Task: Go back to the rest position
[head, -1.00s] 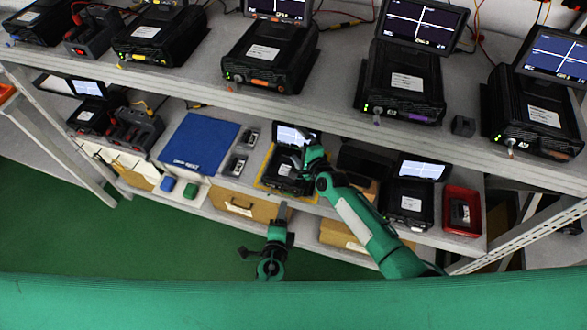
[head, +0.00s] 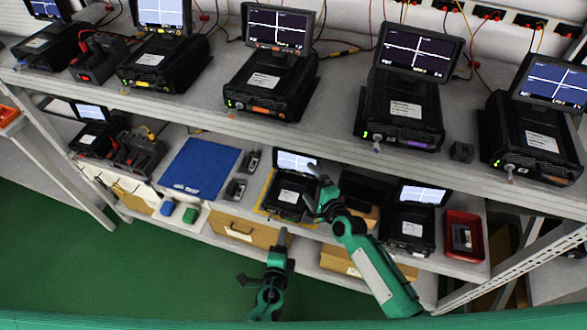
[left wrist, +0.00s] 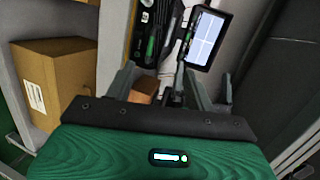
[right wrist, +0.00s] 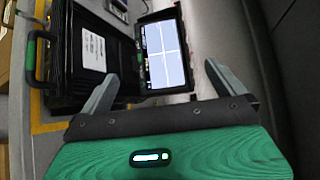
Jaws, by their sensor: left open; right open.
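My right gripper (head: 310,186) is open and empty, just to the right of a black device with a lit screen (head: 288,192) on the lower shelf. In the right wrist view that device's body (right wrist: 90,60) and screen (right wrist: 165,55) lie beyond the open fingers (right wrist: 158,88). My left gripper (head: 264,260) is open and empty, in front of the lower shelf and below the right one.
The upper shelf (head: 330,135) with several black devices runs above my arms. The lower shelf holds a blue mat (head: 200,168), another screened device (head: 408,225) and a red tray (head: 452,228). Cardboard boxes (head: 240,230) sit underneath. Green floor (head: 120,275) is free at front left.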

